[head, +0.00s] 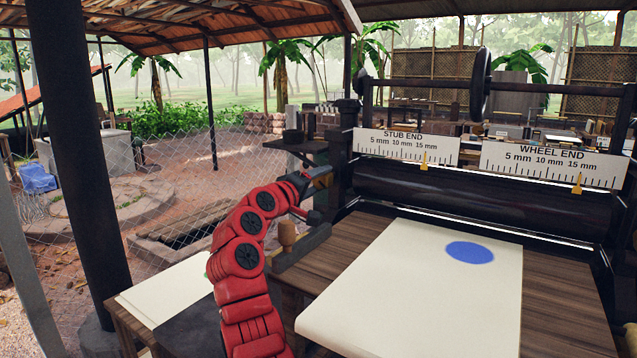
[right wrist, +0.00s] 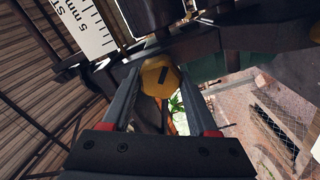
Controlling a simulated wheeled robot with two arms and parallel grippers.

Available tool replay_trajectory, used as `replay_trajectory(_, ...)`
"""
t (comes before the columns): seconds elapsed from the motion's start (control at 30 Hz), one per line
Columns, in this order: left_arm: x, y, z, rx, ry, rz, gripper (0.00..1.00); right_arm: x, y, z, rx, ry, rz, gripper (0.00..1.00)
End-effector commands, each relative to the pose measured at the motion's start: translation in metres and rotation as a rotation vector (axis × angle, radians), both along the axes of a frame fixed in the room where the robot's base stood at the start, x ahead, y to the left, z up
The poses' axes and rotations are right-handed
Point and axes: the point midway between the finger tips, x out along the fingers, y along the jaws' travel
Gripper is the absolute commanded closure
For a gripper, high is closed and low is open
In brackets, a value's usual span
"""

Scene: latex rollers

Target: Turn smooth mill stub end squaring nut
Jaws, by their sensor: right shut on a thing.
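The smooth mill (head: 470,195) stands on the right with its dark roller. The stub end scale (head: 405,146), marked 5, 10 and 15 mm, has a yellow pointer (head: 424,161) near its right end. My right gripper (head: 322,180) is at the stub end of the mill, at its left frame. In the right wrist view its two fingers are shut on the yellow squaring nut (right wrist: 160,77), which shows a dark mark on its face. The nut is mostly hidden in the head view. My left gripper is not in view.
The wheel end scale (head: 550,165) has its own yellow pointer (head: 577,184). A cream sheet with a blue spot (head: 470,252) lies on the wooden feed table (head: 545,300). A wooden-knobbed block (head: 288,236) is close to my right arm. A dark post (head: 80,150) stands left.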

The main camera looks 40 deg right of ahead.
Motion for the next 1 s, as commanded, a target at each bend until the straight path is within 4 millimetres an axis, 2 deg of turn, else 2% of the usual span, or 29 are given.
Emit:
replay_trajectory(0.43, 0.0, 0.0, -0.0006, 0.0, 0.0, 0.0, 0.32, 0.0003, 0.0001, -0.0028, 0.007, -0.003, -0.002, 0.96)
replay_trajectory(0.47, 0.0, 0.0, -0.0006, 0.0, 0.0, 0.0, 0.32, 0.0002, 0.0001, -0.0028, 0.007, -0.003, -0.002, 0.35)
replay_trajectory(0.6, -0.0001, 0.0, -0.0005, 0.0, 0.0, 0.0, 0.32, 0.0001, 0.0001, -0.0021, 0.006, -0.005, -0.001, 0.11)
replay_trajectory(1.0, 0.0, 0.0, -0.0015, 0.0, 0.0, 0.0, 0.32, -0.0001, 0.0001, 0.0047, 0.005, -0.008, 0.0, 0.11)
